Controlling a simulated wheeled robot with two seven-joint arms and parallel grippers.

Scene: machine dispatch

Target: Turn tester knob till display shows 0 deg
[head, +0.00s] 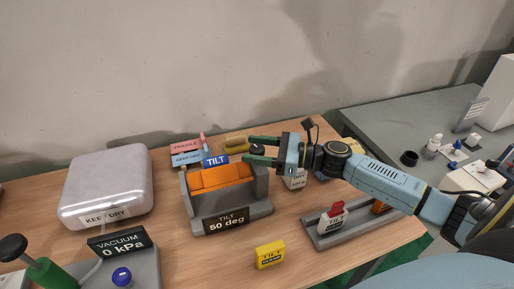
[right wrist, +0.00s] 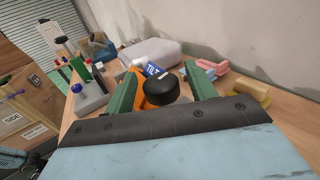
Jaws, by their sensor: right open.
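The tilt tester (head: 233,213) is a grey frame with an orange cradle (head: 220,178) and a blue TILT sign (head: 215,160). Its front display (head: 231,220) reads "TILT 50 deg". A black knob (head: 257,150) is at its right side; it also shows in the right wrist view (right wrist: 160,89). My right gripper (head: 262,150) is open, with its green fingers on either side of the knob. I cannot tell whether they touch it. In the right wrist view the knob sits between the fingertips (right wrist: 160,88).
A silver case (head: 106,184) stands left, behind a vacuum unit (head: 122,246) reading 0 kPa. A yellow TILT block (head: 270,254) lies in front of the tester. A grey tray (head: 352,228) with a red-topped item is at right.

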